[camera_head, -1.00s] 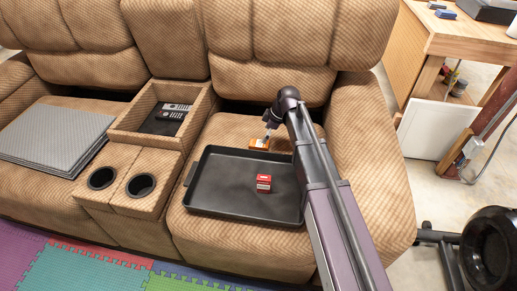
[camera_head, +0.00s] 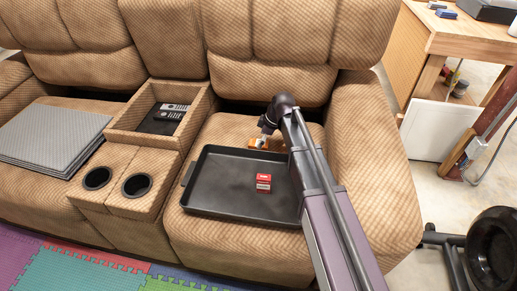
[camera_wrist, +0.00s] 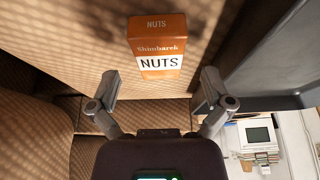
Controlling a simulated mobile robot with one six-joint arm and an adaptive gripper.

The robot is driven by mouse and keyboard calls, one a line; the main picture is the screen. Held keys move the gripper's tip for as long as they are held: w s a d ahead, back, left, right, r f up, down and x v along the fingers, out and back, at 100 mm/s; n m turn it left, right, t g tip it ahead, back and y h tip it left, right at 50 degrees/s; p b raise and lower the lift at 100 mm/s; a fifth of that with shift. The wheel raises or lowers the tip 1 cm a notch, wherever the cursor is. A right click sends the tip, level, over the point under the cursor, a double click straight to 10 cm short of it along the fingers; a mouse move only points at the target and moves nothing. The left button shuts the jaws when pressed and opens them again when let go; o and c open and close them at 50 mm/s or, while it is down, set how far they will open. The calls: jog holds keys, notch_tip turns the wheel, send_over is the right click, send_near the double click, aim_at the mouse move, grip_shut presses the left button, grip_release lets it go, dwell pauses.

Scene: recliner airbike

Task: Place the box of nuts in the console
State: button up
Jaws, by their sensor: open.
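The orange box of nuts (camera_wrist: 157,42) stands on the recliner seat behind the black tray, its "NUTS" label facing the wrist camera. In the head view the box (camera_head: 258,143) is partly hidden by my gripper (camera_head: 268,130). In the wrist view my gripper (camera_wrist: 158,98) is open, its fingers apart, with the box just beyond the fingertips and nothing held. The console (camera_head: 113,132) is the open upholstered compartment left of this seat. Two dark remotes (camera_head: 172,110) lie inside it.
The black tray (camera_head: 200,208) lies on the seat with a red box (camera_head: 263,182) on it. Two cup holders (camera_head: 137,186) are in front of the console. Grey folded mats (camera_head: 50,137) cover the left seat. A wooden workbench (camera_head: 470,45) stands at right.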

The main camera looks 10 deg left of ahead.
jog(key=shift+b+x, duration=0.6)
jog(key=shift+x, duration=0.35)
jog(key=c, duration=1.3)
jog(key=shift+r, duration=0.1)
notch_tip(320, 180, up, 10)
jog(key=p, duration=1)
